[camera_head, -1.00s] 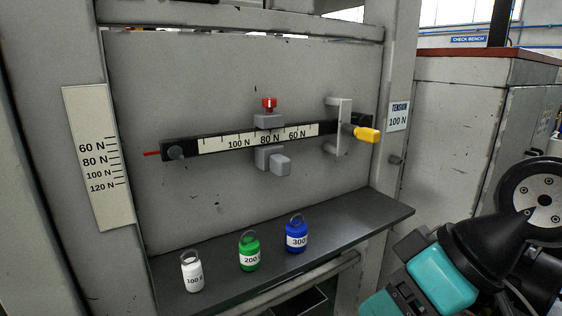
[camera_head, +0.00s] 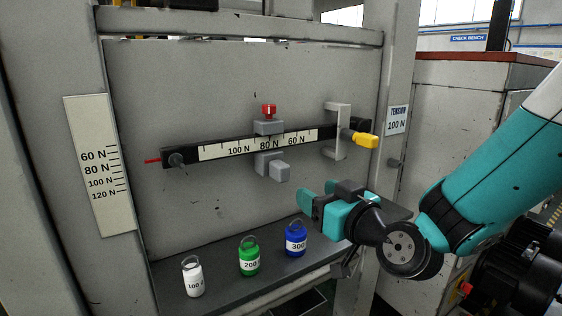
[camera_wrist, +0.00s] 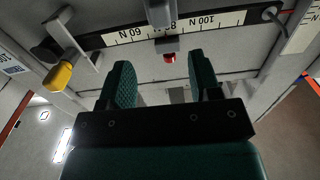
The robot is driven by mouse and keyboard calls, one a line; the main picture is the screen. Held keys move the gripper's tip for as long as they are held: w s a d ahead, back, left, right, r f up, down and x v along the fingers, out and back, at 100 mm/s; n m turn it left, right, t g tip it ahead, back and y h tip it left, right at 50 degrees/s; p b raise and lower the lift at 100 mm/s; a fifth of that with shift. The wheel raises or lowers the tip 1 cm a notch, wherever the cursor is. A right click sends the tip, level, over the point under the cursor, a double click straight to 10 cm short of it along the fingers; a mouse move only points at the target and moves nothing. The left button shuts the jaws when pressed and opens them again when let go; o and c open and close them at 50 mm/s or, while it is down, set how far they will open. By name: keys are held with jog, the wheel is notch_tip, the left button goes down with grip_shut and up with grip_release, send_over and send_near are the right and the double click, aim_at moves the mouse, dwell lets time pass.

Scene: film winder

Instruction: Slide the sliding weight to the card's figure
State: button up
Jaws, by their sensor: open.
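The grey sliding weight (camera_head: 278,172) sits on the scaled beam (camera_head: 217,150) near the 80 N mark, with a red knob (camera_head: 268,108) on top. It also shows in the wrist view (camera_wrist: 167,44), upside down, with its red knob (camera_wrist: 169,58). The card (camera_head: 398,118) on the right post reads TENSION 100 N. The 100 N mark on the beam lies left of the weight. My gripper (camera_head: 306,201) is open and empty, below and right of the weight, apart from it. In the wrist view its two green fingers (camera_wrist: 162,84) stand apart.
A yellow-handled catch (camera_head: 366,137) is at the beam's right end, beside a grey bracket (camera_head: 338,130). White (camera_head: 193,278), green (camera_head: 249,257) and blue (camera_head: 296,239) weights stand on the shelf (camera_head: 225,291) below. A scale plate (camera_head: 100,165) is at left. The space before the beam is clear.

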aim_at(285, 172)
jog(key=p+x, duration=0.7)
jog(key=x, duration=0.4)
jog(key=shift+w+a+r, duration=0.15)
jog(key=shift+w+a, duration=0.1)
jog(key=shift+a, duration=0.1)
jog(key=shift+p+x, duration=0.35)
jog(key=shift+x, duration=0.45)
jog(key=shift+c, duration=0.4)
grip_shut()
jog(key=shift+w+d+f, duration=0.1)
jog(key=shift+d+f, duration=0.05)
jog(key=shift+f, duration=0.05)
